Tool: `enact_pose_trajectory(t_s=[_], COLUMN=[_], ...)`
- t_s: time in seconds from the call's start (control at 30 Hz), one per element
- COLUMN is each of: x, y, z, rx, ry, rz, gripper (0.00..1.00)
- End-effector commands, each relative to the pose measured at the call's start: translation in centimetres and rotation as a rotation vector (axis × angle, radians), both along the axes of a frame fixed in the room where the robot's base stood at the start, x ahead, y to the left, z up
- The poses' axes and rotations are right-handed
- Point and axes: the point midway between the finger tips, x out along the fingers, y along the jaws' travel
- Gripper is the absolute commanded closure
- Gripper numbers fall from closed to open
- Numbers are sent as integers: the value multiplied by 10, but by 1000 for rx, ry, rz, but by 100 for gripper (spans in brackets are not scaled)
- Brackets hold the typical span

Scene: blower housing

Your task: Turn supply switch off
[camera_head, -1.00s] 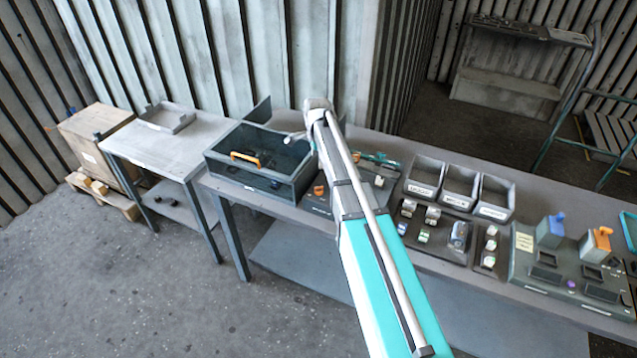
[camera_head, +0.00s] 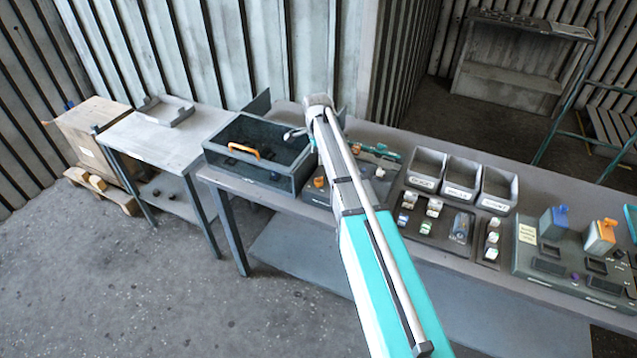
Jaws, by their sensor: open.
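My arm reaches over the bench, and my gripper (camera_head: 295,133) shows only as a small pale end past the wrist, above the clear dark box. Its jaws are open and hold nothing that I can see; most of it is hidden or too small. A dark panel with an orange knob (camera_head: 319,182) sits just right of the box, partly behind my arm. A grey panel at the right carries a blue switch-like unit (camera_head: 553,221) and an orange one (camera_head: 600,236). I cannot tell which of these is the supply switch, or its position.
The clear box (camera_head: 222,160) has an orange handle. Grey bins (camera_head: 428,168) and trays of small parts (camera_head: 433,224) stand on the bench (camera_head: 400,143). A side table (camera_head: 160,140) and a carton (camera_head: 78,125) are at the left. The front floor is clear.

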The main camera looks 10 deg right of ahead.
Motion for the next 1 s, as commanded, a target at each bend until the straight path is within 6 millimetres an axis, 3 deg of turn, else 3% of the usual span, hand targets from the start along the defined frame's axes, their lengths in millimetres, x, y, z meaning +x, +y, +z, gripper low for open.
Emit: enact_pose_trajectory(t_s=[1.0], x=[0], y=[0], z=[-83], rx=[0], ry=[0], rz=[0], gripper=[19])
